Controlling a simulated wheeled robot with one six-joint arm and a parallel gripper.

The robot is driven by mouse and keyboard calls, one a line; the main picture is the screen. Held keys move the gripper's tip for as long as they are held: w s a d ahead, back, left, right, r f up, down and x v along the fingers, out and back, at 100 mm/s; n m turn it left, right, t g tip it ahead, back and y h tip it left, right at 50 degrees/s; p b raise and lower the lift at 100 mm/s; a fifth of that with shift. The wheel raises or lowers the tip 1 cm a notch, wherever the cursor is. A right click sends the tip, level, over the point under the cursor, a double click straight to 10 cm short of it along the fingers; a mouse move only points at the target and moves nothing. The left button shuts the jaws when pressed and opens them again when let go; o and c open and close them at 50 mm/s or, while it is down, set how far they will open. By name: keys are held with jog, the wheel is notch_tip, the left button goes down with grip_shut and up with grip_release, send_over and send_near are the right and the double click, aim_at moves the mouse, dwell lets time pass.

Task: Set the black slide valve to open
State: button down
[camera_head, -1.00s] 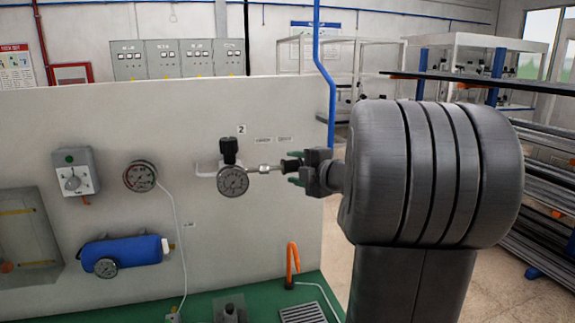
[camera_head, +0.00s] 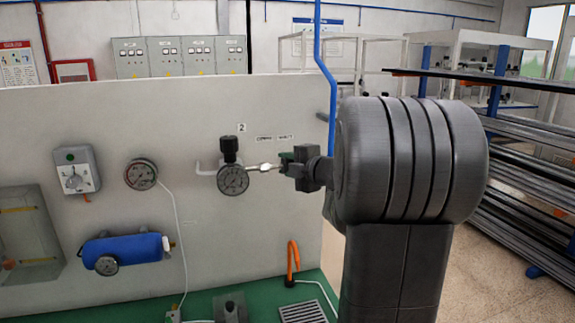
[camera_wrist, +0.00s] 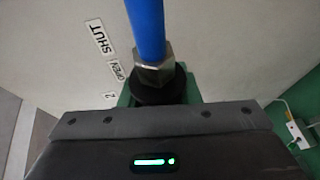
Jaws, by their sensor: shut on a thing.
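The black slide valve (camera_wrist: 157,92) shows in the wrist view as a dark round sleeve below a metal hex nut (camera_wrist: 154,69) on a blue pipe (camera_wrist: 147,28). My gripper (camera_head: 287,160) is shut on it, with green fingertips on both sides. In the wrist view, the SHUT label (camera_wrist: 100,37) is beside the blue pipe and the OPEN label (camera_wrist: 118,70) is nearer the sleeve, level with the nut. In the head view my gripper hides most of the valve, and the metal fitting (camera_head: 265,168) to its left leads to the gauge (camera_head: 233,180).
The white panel (camera_head: 90,115) stands close behind my gripper. A black knob (camera_head: 229,146) sits above the gauge. A blue cylinder (camera_head: 125,249) is at lower left, and an orange hook-shaped part (camera_head: 292,258) stands below my gripper. Racks of bars (camera_head: 530,190) are at right.

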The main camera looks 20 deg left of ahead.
aim_at(280, 167)
jog(key=shift+s+a+b, duration=0.3)
jog(key=shift+s+a, duration=0.2)
jog(key=shift+a, duration=0.2)
jog(key=shift+s+a+b, duration=0.25)
jog(key=shift+s+a, duration=0.25)
jog(key=shift+a, duration=0.15)
jog(key=c, duration=1.5)
grip_release()
jog(key=o, duration=0.4)
jog(key=shift+s+a, duration=0.1)
jog(key=shift+d, duration=0.35)
jog(key=v, duration=1.3)
jog(key=shift+s+r+b, duration=0.1)
jog(key=shift+s+b, duration=0.05)
jog(key=shift+b, duration=0.25)
